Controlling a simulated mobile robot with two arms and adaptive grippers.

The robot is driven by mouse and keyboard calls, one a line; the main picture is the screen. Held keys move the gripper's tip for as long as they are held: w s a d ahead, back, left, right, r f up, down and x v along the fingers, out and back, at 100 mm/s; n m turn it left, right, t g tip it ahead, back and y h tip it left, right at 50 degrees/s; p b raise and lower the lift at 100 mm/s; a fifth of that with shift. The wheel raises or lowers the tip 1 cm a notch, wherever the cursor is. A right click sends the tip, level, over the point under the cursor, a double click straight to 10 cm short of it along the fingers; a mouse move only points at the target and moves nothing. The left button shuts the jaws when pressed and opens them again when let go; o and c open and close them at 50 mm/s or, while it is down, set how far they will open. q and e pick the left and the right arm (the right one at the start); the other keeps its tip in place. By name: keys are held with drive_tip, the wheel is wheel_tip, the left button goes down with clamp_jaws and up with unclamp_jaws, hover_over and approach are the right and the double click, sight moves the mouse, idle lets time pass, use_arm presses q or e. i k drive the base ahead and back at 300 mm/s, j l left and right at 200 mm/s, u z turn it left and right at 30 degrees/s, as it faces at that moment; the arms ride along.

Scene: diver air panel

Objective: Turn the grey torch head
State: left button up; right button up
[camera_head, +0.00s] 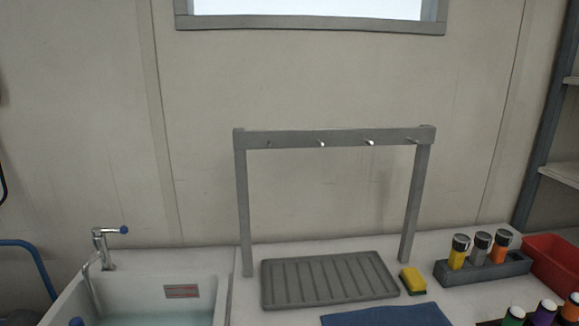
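The grey torch (480,248) stands upright in a dark grey holder block (475,273) at the right of the counter. Its darker head (483,238) points up. A yellow torch (458,251) stands to its left and an orange torch (500,246) to its right in the same block. Neither of my grippers shows in the head view.
A red bin (557,262) stands right of the holder. A yellow sponge (413,281), grey drain tray (328,279) and blue cloth (388,315) lie left of it. A hook rack (335,138) rises behind. A sink (150,300) is at left; several coloured bottles (544,312) are at bottom right.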

sight(482, 240)
drive_tip(key=z, duration=1.25)
